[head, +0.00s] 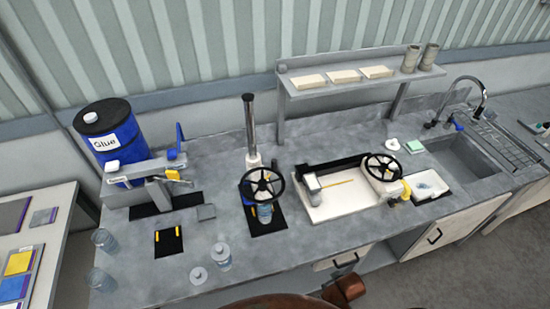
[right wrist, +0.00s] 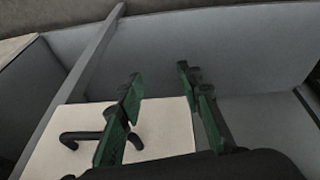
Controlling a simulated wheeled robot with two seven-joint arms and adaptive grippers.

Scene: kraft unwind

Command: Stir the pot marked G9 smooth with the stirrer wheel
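In the head view a black hand wheel (head: 262,185) sits on an upright stand with a tall dark post (head: 249,120). A small clear pot with bluish contents (head: 265,213) stands under this wheel, on a black mat; the wheel partly covers it. Another clear lidless pot (head: 222,258) stands near the front edge beside a round lid (head: 198,275). I cannot read a G9 mark on either. My right gripper (right wrist: 160,78) is open and empty in the right wrist view, by a cream cabinet front with a black handle (right wrist: 100,137). My left gripper is not in view.
A blue glue drum (head: 108,140) stands back left. A second wheel (head: 384,167) belongs to a white-tray machine (head: 345,203) at right. Empty glasses (head: 104,240) stand front left. A sink (head: 465,160) and shelf (head: 350,85) lie behind. The front middle of the bench is mostly clear.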

